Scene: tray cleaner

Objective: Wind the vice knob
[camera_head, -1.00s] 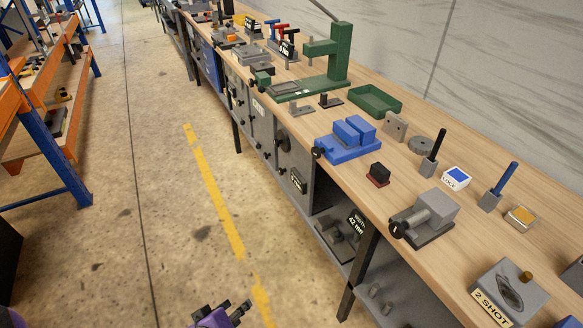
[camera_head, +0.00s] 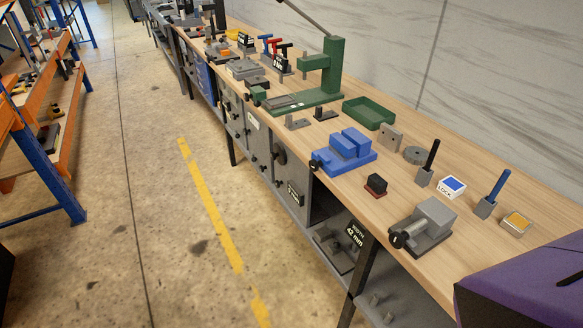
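Two vices stand on the wooden bench. The grey vice (camera_head: 436,218) is at the near right, with a round black knob (camera_head: 397,240) on its screw end, facing the bench's front edge. The blue vice (camera_head: 350,147) is farther back, and its dark knob (camera_head: 316,165) also points toward the front edge. Which vice the task means cannot be told. Neither of my grippers is in view. A purple and black part, which looks like one of my arm links, fills the lower right corner, clear of both vices in the picture.
The bench (camera_head: 400,182) also holds a green press (camera_head: 333,68), a green tray (camera_head: 369,112), a black-and-red block (camera_head: 376,185), a white LOCK block (camera_head: 452,187) and two upright handles (camera_head: 428,160) (camera_head: 494,193). The floor (camera_head: 170,230) in front is clear.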

